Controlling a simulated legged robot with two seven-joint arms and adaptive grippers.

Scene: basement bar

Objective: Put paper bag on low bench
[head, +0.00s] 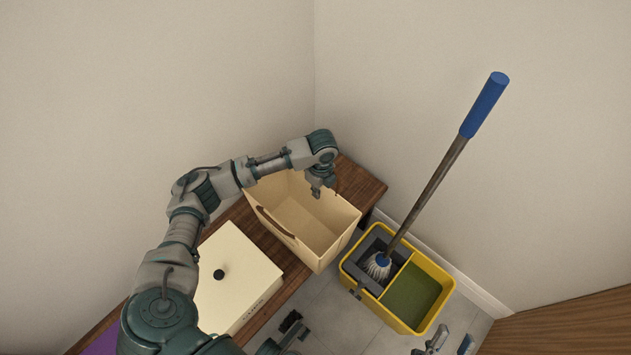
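A cream paper bag (325,238) with an open top and a brown handle on its near side stands upright on the dark wooden low bench (356,186). My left arm reaches over the bench from the left. My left gripper (322,190) points down at the bag's far rim. I cannot tell whether its fingers are closed on the rim. My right gripper (449,344) is low at the bottom edge, partly cut off, with its fingers apart and nothing visible between them. It is well away from the bag.
A cream box (240,270) with a black knob sits on the bench left of the bag. A yellow mop bucket (437,273) with a mop (435,192) leaning upward stands on the tiled floor to the right. Walls meet behind the bench. A purple item (104,342) shows at lower left.

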